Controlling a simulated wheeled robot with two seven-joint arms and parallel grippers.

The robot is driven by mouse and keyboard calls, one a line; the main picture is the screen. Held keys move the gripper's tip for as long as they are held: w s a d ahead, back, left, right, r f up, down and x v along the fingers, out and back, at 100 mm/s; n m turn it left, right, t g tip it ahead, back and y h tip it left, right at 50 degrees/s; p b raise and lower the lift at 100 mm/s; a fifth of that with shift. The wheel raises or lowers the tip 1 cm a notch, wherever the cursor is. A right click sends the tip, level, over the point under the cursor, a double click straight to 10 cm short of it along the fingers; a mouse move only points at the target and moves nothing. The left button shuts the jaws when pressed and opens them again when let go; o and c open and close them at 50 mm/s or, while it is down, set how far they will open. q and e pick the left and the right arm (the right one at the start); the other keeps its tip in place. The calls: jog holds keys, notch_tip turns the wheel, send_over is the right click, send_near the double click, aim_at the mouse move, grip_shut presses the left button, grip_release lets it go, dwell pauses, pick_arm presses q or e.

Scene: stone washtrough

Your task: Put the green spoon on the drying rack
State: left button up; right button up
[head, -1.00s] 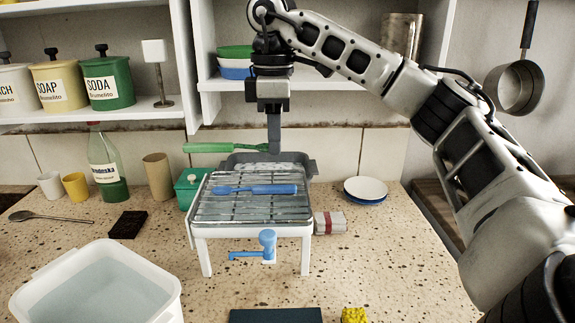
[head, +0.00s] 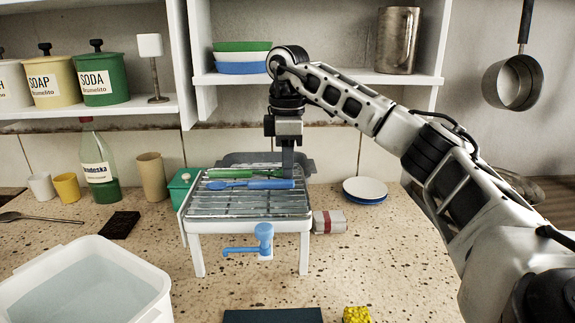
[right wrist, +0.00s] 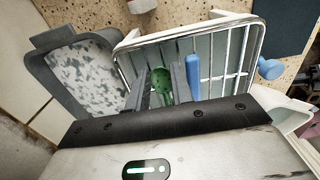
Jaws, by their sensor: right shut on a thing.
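The green spoon (head: 230,173) lies level at the far side of the drying rack (head: 250,226), behind a blue utensil (head: 250,184). My right gripper (head: 287,172) points down over the rack's far right part and is shut on the spoon's right end. In the right wrist view, the green spoon (right wrist: 161,80) shows between the two fingers, over the rack's wires (right wrist: 232,78), beside the blue utensil (right wrist: 193,75). I cannot tell whether the spoon touches the wires. My left gripper is not in view.
A grey tray (head: 303,164) stands right behind the rack. A blue tap-like piece (head: 262,240) sticks out at its front. A green box (head: 181,187) is to its left, a wrapped bundle (head: 329,221) to its right. A white basin (head: 152,292) of water stands front left.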

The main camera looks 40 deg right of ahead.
jog(key=shift+f, duration=0.1)
jog(key=o, duration=0.7)
